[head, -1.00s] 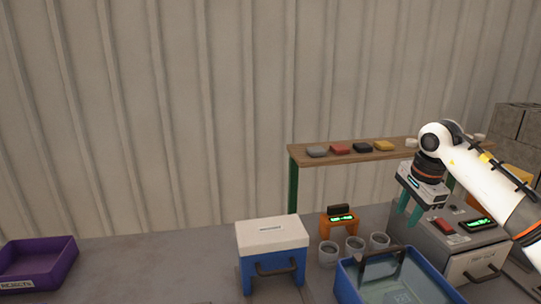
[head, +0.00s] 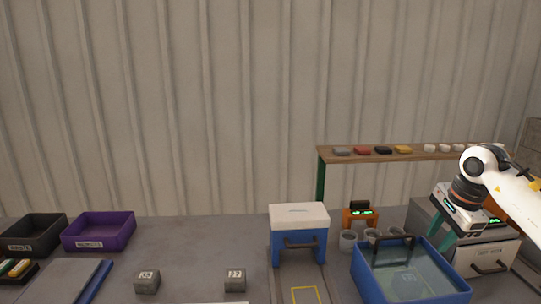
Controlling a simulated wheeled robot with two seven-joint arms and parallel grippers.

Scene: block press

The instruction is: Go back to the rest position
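My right gripper (head: 443,235) hangs at the right of the head view, fingers down, in front of the grey curing machine (head: 490,250) and above the back right of the blue water tub (head: 410,292). Its two teal fingers look apart, with nothing seen between them. The fingertips are partly lost against the machine and tub. My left gripper is out of the picture.
A blue press with a white top (head: 298,216) stands mid-table. Two grey blocks, one (head: 147,282) left of the other (head: 235,280), sit at the front. A purple bin (head: 98,232) and a black bin (head: 33,235) are left. A wooden shelf (head: 400,153) stands behind.

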